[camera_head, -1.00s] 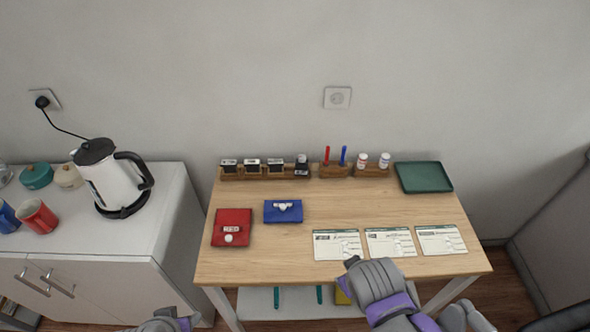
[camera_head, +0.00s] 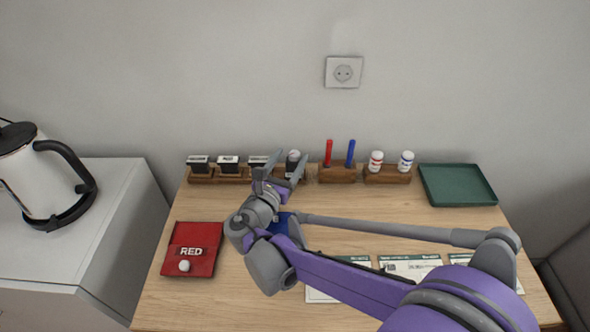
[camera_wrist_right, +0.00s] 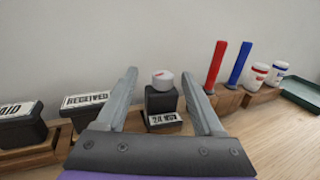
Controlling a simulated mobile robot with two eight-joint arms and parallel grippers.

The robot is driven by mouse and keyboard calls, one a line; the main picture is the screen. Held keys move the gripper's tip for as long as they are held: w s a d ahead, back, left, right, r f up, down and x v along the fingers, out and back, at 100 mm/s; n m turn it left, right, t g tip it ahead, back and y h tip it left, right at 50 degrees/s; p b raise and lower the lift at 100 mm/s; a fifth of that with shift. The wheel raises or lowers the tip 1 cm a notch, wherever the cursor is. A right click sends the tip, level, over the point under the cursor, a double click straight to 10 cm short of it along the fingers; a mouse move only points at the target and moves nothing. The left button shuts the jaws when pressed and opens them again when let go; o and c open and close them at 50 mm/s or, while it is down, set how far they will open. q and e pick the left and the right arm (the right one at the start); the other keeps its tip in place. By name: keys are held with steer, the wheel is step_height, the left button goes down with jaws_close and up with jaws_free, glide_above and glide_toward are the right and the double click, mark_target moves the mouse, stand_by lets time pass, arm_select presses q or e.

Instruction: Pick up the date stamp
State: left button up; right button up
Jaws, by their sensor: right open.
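The date stamp (camera_head: 294,158) is the black stamp with a round pale knob at the right end of the stamp rack (camera_head: 230,178). In the right wrist view, the date stamp (camera_wrist_right: 161,98) stands upright in its slot, with a small label in front that looks like a date. My right gripper (camera_head: 287,163) is open and empty, reaching towards the rack. In the wrist view its fingers (camera_wrist_right: 158,76) appear on either side of the stamp; I cannot tell whether they touch it. My left gripper is out of view.
Several black stamps share the rack, including a RECEIVED stamp (camera_wrist_right: 88,107). A red pen (camera_head: 328,152), a blue pen (camera_head: 350,153) and two bottles stand to the right. A green tray (camera_head: 457,185) lies at the back right.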

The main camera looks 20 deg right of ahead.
mark_target(297, 152)
steer(key=b+x, duration=0.1)
steer(key=x, duration=0.4)
steer(key=shift+d+f, duration=0.2)
steer(key=shift+d, duration=0.1)
jaws_close()
